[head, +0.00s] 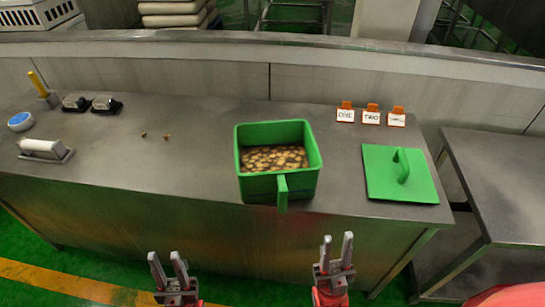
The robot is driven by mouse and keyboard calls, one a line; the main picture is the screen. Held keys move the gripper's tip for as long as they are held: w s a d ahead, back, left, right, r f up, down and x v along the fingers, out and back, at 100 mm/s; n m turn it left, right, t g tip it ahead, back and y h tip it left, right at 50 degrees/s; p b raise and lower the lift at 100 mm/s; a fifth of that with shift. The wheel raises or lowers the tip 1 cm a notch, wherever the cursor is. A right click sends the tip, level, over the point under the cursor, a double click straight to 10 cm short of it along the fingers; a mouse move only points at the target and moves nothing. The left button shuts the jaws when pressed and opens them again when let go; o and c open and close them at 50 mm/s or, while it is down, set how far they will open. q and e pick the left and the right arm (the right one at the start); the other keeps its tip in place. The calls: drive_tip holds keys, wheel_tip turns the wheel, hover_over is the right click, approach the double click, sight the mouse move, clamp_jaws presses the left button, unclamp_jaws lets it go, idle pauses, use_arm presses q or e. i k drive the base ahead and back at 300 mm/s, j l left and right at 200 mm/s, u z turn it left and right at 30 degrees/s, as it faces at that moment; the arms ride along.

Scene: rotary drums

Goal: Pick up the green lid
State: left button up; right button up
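The green lid (386,178) lies flat near the right end of the metal table. It is a square plate with an upright loop handle (402,166) on top. My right gripper (337,246) is open and empty, in front of the table, to the left of the lid and nearer to me. My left gripper (167,264) is also open and empty, further left in front of the table. Neither gripper touches anything. A green open bin (279,184) with a front handle stands left of the lid and holds many brown round pieces.
Three labelled cards with orange clips (371,115) stand behind the lid. A roll holder (45,151), a blue-topped round item (20,121) and black devices (91,104) sit at the left. Another metal table (500,180) stands at the right. The table's left middle is mostly clear.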

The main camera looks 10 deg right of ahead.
sight(393, 173)
drive_tip(key=z, duration=1.2)
